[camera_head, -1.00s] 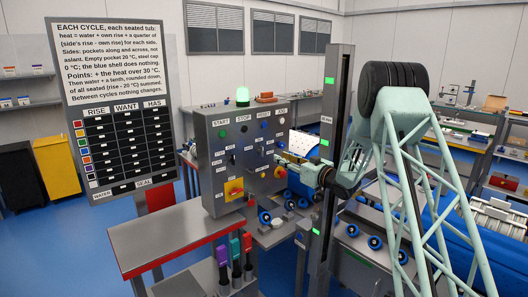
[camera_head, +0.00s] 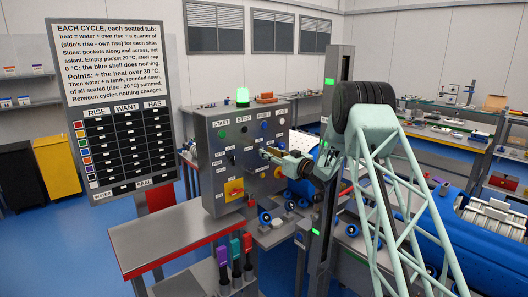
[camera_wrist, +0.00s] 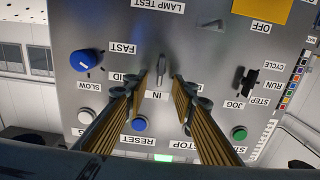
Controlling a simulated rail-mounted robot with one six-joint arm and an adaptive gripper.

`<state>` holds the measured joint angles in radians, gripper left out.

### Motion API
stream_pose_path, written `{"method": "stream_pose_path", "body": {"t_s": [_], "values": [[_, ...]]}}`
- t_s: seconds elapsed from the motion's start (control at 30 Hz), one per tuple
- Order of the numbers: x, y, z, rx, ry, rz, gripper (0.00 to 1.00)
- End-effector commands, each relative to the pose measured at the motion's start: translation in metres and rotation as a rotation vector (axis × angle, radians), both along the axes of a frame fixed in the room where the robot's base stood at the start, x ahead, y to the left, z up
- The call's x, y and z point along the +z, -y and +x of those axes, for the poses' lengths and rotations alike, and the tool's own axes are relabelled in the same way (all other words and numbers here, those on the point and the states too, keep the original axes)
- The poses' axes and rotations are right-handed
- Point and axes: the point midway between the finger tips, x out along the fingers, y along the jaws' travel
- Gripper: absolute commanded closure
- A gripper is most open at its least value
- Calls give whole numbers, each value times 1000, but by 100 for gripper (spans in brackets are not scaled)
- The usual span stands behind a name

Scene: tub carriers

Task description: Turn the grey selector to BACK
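The grey selector (camera_wrist: 160,70) shows in the wrist view as a small light-grey lever on the grey control panel, seen upside down. Its lever points roughly up and down in that picture, with the label IN just below it. A label to its right is partly hidden by a finger. My gripper (camera_wrist: 160,92) is open, its two ribbed fingers on either side of the selector with gaps to both; I cannot tell whether the tips reach its depth. In the head view my gripper (camera_head: 266,153) is at the face of the control panel (camera_head: 218,165), hiding the selector.
In the wrist view, a blue knob (camera_wrist: 86,60), a black selector (camera_wrist: 245,82), a blue RESET button (camera_wrist: 139,125) and a green button (camera_wrist: 239,133) surround the fingers. A yellow plate with a red switch (camera_head: 234,189) is lower on the panel. A green lamp (camera_head: 243,96) glows on top.

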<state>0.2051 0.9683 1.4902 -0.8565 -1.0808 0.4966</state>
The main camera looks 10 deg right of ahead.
Motion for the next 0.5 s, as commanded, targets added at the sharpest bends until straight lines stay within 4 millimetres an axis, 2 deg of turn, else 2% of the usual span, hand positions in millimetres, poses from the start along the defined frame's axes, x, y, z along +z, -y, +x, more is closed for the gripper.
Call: {"method": "stream_pose_path", "body": {"t_s": [0.2, 0.5], "values": [[0, -10, 19, 0, 0, 0, 76], [0, -15, 27, 0, 0, 0, 76]]}}
